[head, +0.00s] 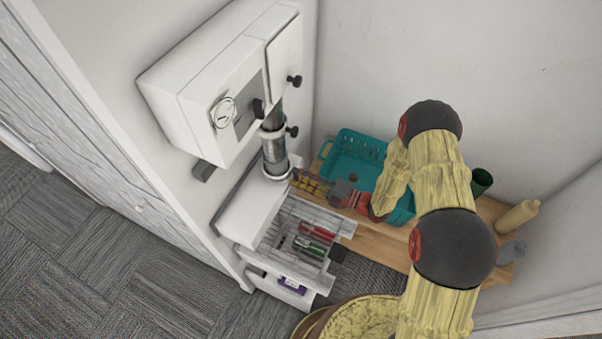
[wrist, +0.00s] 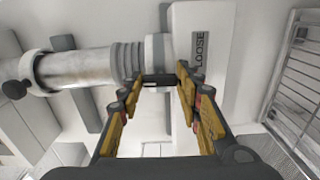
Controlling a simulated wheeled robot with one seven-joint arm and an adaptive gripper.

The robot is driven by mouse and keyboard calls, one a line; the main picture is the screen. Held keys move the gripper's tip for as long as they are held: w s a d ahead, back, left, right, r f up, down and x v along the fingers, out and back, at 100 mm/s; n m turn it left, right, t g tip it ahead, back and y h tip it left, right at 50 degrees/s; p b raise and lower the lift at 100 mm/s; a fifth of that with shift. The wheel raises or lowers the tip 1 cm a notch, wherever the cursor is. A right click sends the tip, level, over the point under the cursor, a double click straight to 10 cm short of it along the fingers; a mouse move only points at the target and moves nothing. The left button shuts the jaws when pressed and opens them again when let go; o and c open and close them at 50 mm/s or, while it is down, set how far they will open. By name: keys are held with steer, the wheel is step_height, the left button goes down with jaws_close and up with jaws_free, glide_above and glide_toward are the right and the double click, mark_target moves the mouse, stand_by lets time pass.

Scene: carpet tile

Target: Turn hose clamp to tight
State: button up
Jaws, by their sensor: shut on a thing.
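The hose clamp is at the collar around the lower end of the metal duct pipe (head: 275,152), above the white cabinet. In the wrist view the pipe (wrist: 85,68) runs in from the left to a ribbed sleeve (wrist: 127,58). A white block beside it carries a label (wrist: 200,50) reading LOOSE. My gripper (head: 303,180) reaches the collar from the right in the head view. In the wrist view my gripper (wrist: 160,80) is shut on a part of the hose clamp, with the fingertips on either side. The gripped part is mostly hidden.
A white machine (head: 225,85) is on the wall above the pipe, with black knobs (head: 294,80). Below, an open drawer (head: 300,240) holds red and green tools. A teal basket (head: 350,155) stands on a wooden bench (head: 392,243) behind my arm. Carpet at lower left is clear.

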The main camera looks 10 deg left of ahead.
steer(key=m+p, duration=1)
steer(key=m, duration=0.7)
steer(key=shift+s+p, duration=0.1)
steer(key=shift+p, duration=0.2)
steer(key=shift+f+m+p, duration=0.2)
steer(key=shift+m+p, duration=0.1)
steer(key=shift+m, duration=0.1)
steer(key=o, duration=1.2)
steer(key=shift+c, duration=0.2)
steer(key=shift+r, duration=0.1)
steer(key=v, duration=1.2)
